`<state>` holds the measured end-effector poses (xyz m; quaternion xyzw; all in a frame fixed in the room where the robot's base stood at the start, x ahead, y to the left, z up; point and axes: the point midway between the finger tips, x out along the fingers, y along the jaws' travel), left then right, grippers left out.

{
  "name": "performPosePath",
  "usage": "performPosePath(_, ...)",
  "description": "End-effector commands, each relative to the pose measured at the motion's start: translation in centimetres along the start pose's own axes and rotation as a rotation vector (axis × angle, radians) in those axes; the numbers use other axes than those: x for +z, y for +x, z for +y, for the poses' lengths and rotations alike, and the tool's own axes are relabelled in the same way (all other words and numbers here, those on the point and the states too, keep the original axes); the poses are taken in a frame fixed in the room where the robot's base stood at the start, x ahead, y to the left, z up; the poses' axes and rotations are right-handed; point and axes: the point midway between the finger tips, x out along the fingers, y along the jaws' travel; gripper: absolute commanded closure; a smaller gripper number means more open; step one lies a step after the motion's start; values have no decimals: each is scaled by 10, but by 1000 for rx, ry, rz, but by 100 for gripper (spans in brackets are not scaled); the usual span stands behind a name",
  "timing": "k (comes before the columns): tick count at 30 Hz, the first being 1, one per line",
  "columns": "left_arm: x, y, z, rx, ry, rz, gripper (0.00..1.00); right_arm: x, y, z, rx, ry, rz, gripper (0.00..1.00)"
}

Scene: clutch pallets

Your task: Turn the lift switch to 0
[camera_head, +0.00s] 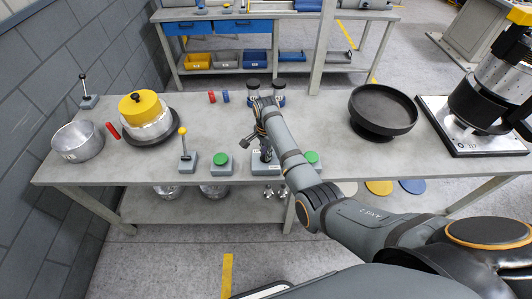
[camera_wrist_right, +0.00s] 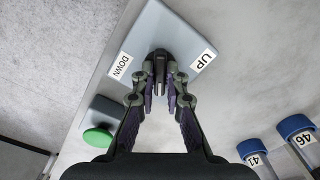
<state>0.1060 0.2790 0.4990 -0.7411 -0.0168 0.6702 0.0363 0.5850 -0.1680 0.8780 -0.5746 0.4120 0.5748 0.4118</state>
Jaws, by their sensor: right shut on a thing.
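The lift switch box is a pale blue-grey block (camera_head: 258,168) at the front edge of the bench, partly hidden by my right arm in the head view. In the right wrist view the box (camera_wrist_right: 172,28) carries a DOWN label and an UP label, with a black switch knob (camera_wrist_right: 159,56) between them. No 0 mark shows. My right gripper (camera_wrist_right: 160,88) has its fingers closed together on the knob. In the head view the right gripper (camera_head: 262,143) is right over the box. My left gripper is not in view.
Green-button boxes (camera_head: 221,160) (camera_head: 311,158) flank the switch, and a yellow-knobbed lever (camera_head: 184,150) stands further left. A black bowl (camera_head: 383,115) and a machine (camera_head: 485,100) are to the right. Blue-capped tubes (camera_wrist_right: 295,125) lie near the wrist view's lower right.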

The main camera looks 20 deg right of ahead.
Motion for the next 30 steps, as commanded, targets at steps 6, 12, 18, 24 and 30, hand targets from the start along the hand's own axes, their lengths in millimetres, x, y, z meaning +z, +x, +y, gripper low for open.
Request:
performPosePath(6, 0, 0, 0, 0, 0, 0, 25, 0, 0, 0, 0, 315, 0, 100)
performPosePath(12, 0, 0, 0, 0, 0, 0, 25, 0, 0, 0, 0, 574, 0, 81)
performPosePath(18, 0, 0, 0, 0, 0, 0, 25, 0, 0, 0, -1, 571, 0, 61)
performPosePath(24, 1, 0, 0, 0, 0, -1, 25, 0, 0, 0, 0, 570, 0, 61)
performPosePath(30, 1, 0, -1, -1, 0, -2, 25, 0, -20, -2, -5, 569, 0, 61)
